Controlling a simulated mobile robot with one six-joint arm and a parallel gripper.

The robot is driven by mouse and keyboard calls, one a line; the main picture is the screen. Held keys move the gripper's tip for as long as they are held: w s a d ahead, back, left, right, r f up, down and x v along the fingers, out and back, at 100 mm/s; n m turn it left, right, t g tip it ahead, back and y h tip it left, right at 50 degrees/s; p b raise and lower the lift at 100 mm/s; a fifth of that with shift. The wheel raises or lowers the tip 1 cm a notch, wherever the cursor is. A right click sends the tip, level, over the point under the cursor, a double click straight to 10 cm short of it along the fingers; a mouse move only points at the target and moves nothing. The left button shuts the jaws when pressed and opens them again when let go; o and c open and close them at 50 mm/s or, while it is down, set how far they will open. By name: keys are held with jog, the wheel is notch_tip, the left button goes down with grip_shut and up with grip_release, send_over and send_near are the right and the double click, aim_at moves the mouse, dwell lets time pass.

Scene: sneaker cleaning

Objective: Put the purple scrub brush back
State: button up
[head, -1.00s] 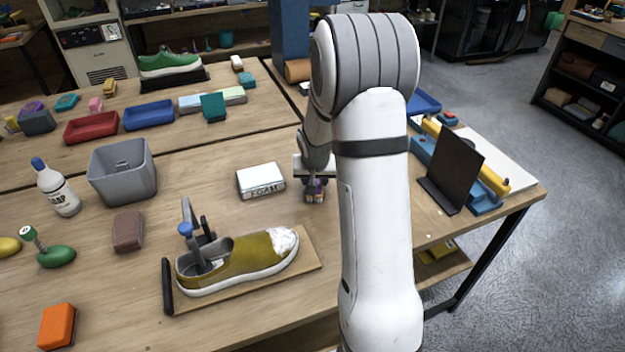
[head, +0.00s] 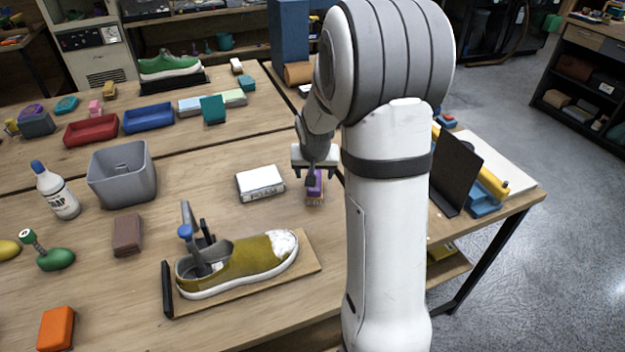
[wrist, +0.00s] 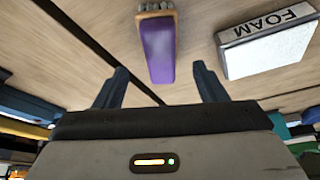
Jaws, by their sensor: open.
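The purple scrub brush (wrist: 158,48) lies on the table in the wrist view, with its bristle end at the top of that picture. In the head view the brush (head: 315,186) shows just below my gripper, right of the white foam block. My gripper (wrist: 160,82) is open and empty. Its two fingers stand apart on either side of the near end of the brush in the wrist picture, not touching it. In the head view my gripper (head: 314,172) is above the brush, partly covering it.
The white foam block (head: 260,183) lies left of the brush. A mustard shoe (head: 245,262) with foam on its toe sits on a board in front. A grey bin (head: 123,174), soap bottle (head: 57,190) and brown block (head: 127,235) stand left. A dark upright panel (head: 456,172) stands right.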

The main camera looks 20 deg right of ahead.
jog(key=s+a+r+n, duration=0.1)
jog(key=s+a+r, duration=0.2)
jog(key=s+r, duration=0.3)
jog(key=s+a+r+n, duration=0.1)
jog(key=s+a+r, duration=0.3)
jog(key=s, duration=0.3)
jog(key=s+a+n+g+y, duration=0.1)
jog(key=s+a, duration=0.3)
jog(key=s, duration=0.9)
jog(key=shift+a+r+n+y, duration=0.2)
jog(key=shift+r+n+y, duration=0.15)
jog(key=shift+n, duration=0.45)
